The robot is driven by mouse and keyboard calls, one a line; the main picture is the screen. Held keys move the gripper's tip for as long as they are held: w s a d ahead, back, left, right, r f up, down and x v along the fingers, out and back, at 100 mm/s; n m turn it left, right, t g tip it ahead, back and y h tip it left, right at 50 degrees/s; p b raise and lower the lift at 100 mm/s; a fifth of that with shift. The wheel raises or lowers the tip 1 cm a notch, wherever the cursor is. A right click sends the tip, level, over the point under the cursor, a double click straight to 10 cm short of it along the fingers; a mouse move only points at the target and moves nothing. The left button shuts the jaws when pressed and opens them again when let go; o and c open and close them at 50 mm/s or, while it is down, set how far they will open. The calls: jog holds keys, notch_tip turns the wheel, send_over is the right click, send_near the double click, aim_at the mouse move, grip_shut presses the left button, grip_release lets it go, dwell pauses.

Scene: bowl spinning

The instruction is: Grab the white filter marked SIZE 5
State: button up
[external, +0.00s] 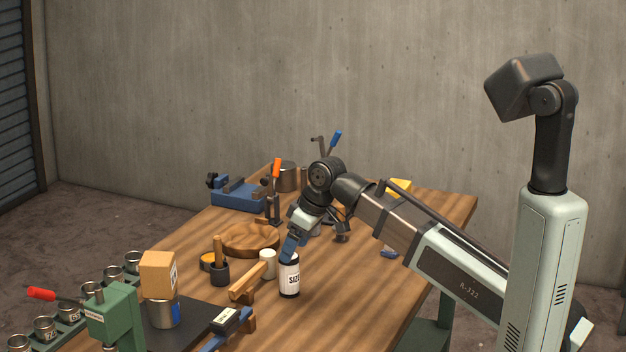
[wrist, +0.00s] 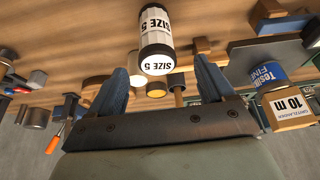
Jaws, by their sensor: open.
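The white filter marked SIZE 5 (wrist: 156,30) has a white label, dark bands and a white end cap also printed SIZE 5. In the external view the filter (external: 289,280) stands upright on the table near its front edge. My gripper (external: 291,250) is tilted down at the filter's top, its blue fingers overlapping it in the picture. In the wrist view my gripper (wrist: 162,66) is open, and the filter's capped end lies between and just beyond the fingertips. No finger visibly touches it there.
On the wooden table (external: 375,290), a white cylinder (external: 267,263), a wooden-handled tool (external: 247,282) and a dark cup (external: 220,272) stand left of the filter. A wooden bowl (external: 250,239) is behind. A can with an orange box (external: 158,273) is farther left. The table right of the filter is clear.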

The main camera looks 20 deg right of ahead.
aim_at(289, 275)
jog(key=shift+x, duration=2.55)
jog(key=shift+w+d, duration=0.1)
jog(key=shift+d, duration=0.05)
jog(key=c, duration=1.1)
